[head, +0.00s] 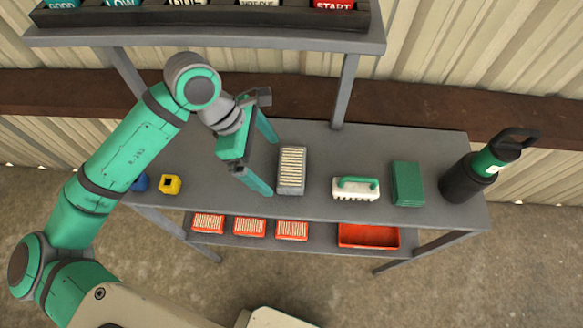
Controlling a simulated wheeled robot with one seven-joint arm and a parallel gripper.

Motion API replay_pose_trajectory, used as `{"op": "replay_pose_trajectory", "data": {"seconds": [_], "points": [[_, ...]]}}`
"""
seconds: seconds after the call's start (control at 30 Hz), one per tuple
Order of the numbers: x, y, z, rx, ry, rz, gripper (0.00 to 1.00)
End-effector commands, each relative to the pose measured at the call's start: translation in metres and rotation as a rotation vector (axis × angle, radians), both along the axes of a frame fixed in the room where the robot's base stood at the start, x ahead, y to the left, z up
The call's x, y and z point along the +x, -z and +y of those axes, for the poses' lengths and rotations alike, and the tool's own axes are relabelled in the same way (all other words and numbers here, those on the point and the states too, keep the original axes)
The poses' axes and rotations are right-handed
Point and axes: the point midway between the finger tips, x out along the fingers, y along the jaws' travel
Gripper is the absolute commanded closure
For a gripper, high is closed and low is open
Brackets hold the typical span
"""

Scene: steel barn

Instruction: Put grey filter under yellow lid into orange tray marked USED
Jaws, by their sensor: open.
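A grey filter (291,171) with a pale pleated face lies uncovered on the bench top, near its middle. My gripper (272,167) is open and empty just left of the filter, its two fingers spread and pointing right toward it. Contact cannot be told. I see no yellow lid over the filter; a small yellow block-like thing (169,184) with a dark centre sits at the left of the bench. An orange-red tray (368,236) is on the lower shelf at the right and looks empty where visible. No USED mark is readable on it.
Three orange-framed filters (250,227) lie on the lower shelf. A blue thing (140,183) is far left. A raised sign rack (200,38) spans the back.

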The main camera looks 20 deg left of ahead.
Motion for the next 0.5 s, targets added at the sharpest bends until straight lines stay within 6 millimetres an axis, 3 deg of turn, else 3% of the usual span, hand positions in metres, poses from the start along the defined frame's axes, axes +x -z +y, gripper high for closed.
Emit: {"op": "replay_pose_trajectory", "data": {"seconds": [0.17,0.33,0.5], "points": [[0.004,0.0,-0.018,-0.001,0.006,-0.001,0.0],[0.013,0.0,-0.048,-0.001,0.008,-0.001,0.0],[0.015,0.02,-0.052,-0.002,0.0,0.0,0.0]]}}
